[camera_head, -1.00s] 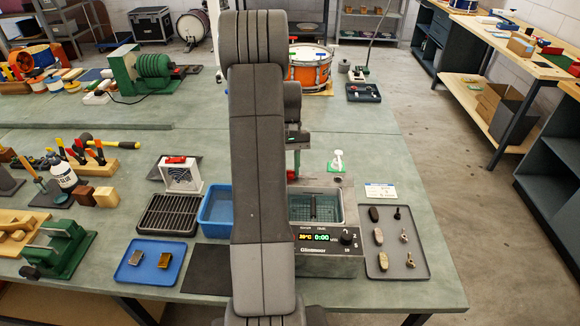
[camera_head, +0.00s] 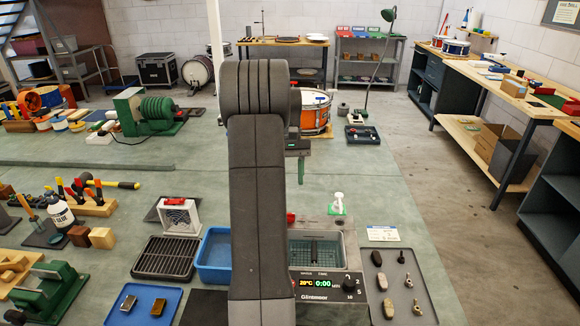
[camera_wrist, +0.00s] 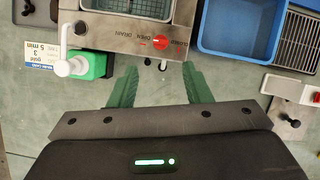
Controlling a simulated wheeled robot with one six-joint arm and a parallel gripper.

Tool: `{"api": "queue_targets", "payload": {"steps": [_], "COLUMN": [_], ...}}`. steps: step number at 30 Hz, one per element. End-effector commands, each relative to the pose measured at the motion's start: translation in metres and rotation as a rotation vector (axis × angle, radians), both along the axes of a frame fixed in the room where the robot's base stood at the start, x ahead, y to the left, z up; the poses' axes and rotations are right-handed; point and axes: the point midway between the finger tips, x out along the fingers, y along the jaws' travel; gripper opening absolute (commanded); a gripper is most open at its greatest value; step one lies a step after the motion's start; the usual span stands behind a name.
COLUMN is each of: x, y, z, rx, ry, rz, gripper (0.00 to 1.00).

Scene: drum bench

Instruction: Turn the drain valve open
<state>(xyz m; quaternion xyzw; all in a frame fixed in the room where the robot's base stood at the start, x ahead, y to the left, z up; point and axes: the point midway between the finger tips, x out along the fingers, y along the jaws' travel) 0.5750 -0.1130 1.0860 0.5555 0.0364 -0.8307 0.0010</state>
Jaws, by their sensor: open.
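The drain valve is a red round knob (camera_wrist: 160,42) on the steel side panel of the cleaning bath (camera_wrist: 112,27), beside printed OPEN and DRAIN lettering. A small outlet shows just below it in the wrist view. In the head view a bit of red (camera_head: 291,217) at the bath's back edge looks like the same knob. My gripper (camera_wrist: 160,82) is open and empty, its two green fingers spread. The knob lies ahead of the fingertips, roughly between them, and looks apart from them. In the head view my gripper (camera_head: 301,168) hangs behind the bath, partly hidden by my arm.
A white pump bottle on a green base (camera_wrist: 92,65) stands close left of the fingers in the wrist view. A blue tub (camera_wrist: 240,48) and a dark rack (camera_wrist: 300,40) lie to the right.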

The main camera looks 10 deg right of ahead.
Motion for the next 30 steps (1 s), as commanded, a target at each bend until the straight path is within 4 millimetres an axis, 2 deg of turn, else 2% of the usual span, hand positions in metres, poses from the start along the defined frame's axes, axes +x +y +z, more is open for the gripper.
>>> {"api": "queue_targets", "payload": {"steps": [6, 12, 23, 30], "x": [0.012, 0.015, 0.014, 0.003], "y": [-0.001, -0.002, -0.002, 0.000], "z": [0.027, 0.035, 0.033, 0.010], "rx": [0.000, 0.000, 0.000, 0.001], "ry": [-0.001, 0.001, 0.001, 0.004], "rz": [0.000, 0.000, 0.000, 0.000], "gripper": [0.44, 0.44, 0.44, 0.44]}}
